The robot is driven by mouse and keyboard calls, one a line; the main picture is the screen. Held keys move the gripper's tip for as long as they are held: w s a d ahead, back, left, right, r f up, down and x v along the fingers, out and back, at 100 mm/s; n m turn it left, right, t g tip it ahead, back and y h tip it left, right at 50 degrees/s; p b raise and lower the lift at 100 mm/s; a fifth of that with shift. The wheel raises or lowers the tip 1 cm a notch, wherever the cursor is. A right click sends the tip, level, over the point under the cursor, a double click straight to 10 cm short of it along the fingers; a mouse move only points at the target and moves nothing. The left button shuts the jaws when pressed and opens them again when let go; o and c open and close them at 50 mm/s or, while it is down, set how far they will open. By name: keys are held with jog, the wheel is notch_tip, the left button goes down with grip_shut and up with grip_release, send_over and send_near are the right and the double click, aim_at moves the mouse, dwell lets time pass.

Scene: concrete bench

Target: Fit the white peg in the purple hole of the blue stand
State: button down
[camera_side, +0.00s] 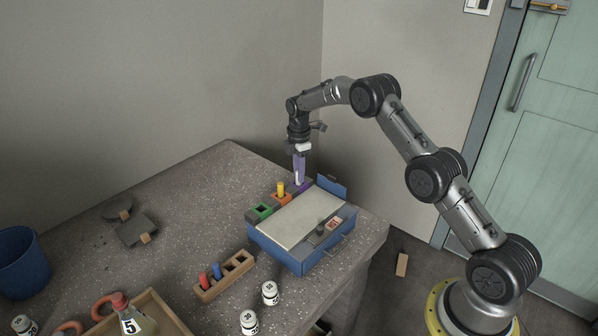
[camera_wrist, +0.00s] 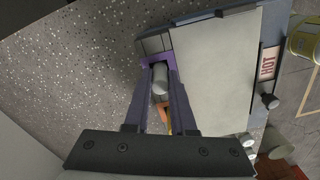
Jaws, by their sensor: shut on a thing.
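My gripper (camera_side: 298,172) points down with its long purple-grey fingers at the back corner of the blue stand (camera_side: 275,250). It is shut on the white peg (camera_side: 297,179), which also shows as a pale cylinder between the fingers (camera_wrist: 160,105) in the wrist view (camera_wrist: 160,78). The purple hole (camera_side: 304,186) is directly below the fingertips; its purple rim (camera_wrist: 172,60) lies around the peg's far end in the wrist view. I cannot tell whether the peg's tip is inside the hole or just above it. The fingers hide part of the rim.
On the stand, a yellow peg (camera_side: 281,188) stands in the orange hole (camera_side: 283,199), beside the green hole (camera_side: 262,211). A pale plate (camera_side: 300,218) covers the stand's top. A wooden block (camera_side: 224,276) with red and blue pegs and white jars (camera_side: 270,292) stand in front.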

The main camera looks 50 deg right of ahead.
jog(key=c, duration=0.7)
grip_release()
jog(key=shift+f, duration=0.1)
notch_tip(320, 180, up, 14)
jog(key=shift+f, duration=0.1)
